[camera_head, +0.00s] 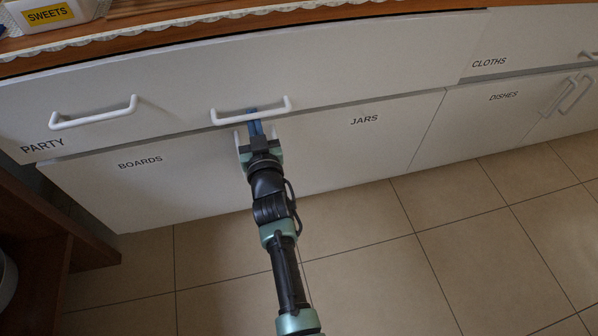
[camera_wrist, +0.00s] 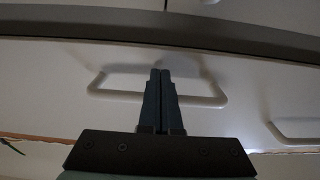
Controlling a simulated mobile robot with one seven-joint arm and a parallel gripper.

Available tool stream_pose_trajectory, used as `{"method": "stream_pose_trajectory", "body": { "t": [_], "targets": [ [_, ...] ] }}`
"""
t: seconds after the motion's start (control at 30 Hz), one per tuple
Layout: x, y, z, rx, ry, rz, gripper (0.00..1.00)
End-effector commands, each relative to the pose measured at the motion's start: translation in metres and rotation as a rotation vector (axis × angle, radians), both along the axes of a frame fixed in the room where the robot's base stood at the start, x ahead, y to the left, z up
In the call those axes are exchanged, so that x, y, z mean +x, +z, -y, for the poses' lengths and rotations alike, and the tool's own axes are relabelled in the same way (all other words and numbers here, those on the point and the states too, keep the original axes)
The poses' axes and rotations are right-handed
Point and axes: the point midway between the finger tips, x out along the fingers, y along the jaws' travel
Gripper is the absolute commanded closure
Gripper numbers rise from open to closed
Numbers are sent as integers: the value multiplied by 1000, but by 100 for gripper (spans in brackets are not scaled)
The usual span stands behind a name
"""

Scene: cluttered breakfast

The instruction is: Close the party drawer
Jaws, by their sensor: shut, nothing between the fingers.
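The party drawer (camera_head: 340,75) is a wide white front with its PARTY label at the far left. It has two white bar handles, a left handle (camera_head: 93,114) and a right handle (camera_head: 210,116). Its right end seems to stand slightly proud of the neighbouring CLOTHS front; how far is hard to tell. My gripper (camera_head: 253,112) is at the middle of the right handle, fingers together and empty. In the wrist view, the closed fingertips (camera_wrist: 160,72) overlap the handle bar (camera_wrist: 118,95). I cannot tell whether they touch the drawer front (camera_wrist: 50,80).
The BOARDS and JARS door fronts (camera_head: 330,150) are below the drawer. The CLOTHS front (camera_head: 535,50) and DISHES doors (camera_head: 470,115) are to the right. A wooden counter (camera_head: 170,37) runs above. Brown furniture (camera_head: 40,225) stands at the left. The tiled floor (camera_head: 420,260) is clear at the right.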

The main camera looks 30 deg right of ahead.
Motion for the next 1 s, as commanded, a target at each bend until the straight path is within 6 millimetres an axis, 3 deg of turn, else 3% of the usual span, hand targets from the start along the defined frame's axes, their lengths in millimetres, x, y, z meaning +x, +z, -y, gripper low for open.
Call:
{"method": "stream_pose_trajectory", "body": {
  "t": [0.83, 1.0],
  "targets": [
    [28, -2, 8, 1, -1, 1, 100],
    [23, 1, 6, 1, 0, -2, 100]
  ]
}}
